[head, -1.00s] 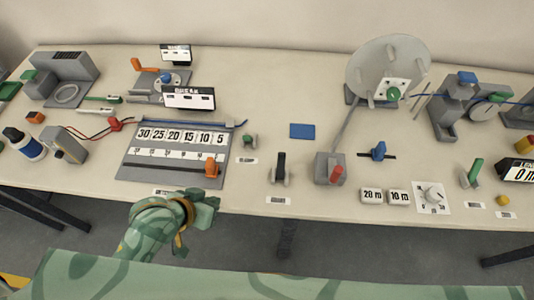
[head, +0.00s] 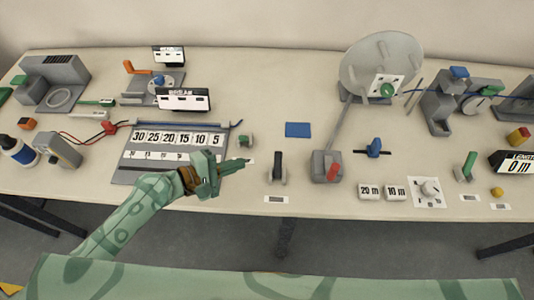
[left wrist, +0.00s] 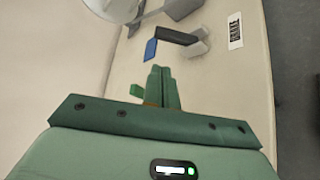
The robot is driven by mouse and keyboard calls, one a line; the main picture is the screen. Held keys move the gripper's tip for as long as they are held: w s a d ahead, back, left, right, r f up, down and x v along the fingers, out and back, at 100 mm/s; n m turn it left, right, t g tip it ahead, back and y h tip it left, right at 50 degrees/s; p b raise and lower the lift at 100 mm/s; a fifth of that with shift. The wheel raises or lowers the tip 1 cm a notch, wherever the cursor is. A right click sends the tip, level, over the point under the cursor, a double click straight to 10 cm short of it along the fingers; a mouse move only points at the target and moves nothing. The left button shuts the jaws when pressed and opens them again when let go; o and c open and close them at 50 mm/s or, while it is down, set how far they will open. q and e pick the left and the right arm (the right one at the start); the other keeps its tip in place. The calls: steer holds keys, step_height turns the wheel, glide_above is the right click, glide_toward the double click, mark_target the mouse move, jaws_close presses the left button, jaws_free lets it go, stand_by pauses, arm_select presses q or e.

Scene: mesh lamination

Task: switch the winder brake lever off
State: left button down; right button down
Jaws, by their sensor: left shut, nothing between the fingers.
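A black lever on a grey base (head: 278,166) stands upright near the front middle of the table, with a small white label (head: 276,199) in front of it. I take it for the winder brake lever; the label is too small to read surely. My left gripper (head: 246,162) is shut and empty, just left of the lever, with its tips pointing toward it and a small gap between. In the left wrist view the shut fingers (left wrist: 159,72) point toward the black lever (left wrist: 175,35), apart from it. My right gripper is not in view.
A small green-knobbed part (head: 245,141) is behind my fingers. A blue pad (head: 298,130) lies flat. The numbered board (head: 140,160) lies left, partly under my arm.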

mark_target(278, 165)
arm_select(q)
steer(key=b+x, duration=0.1)
steer(key=x, duration=0.9)
steer(key=shift+f, duration=0.1)
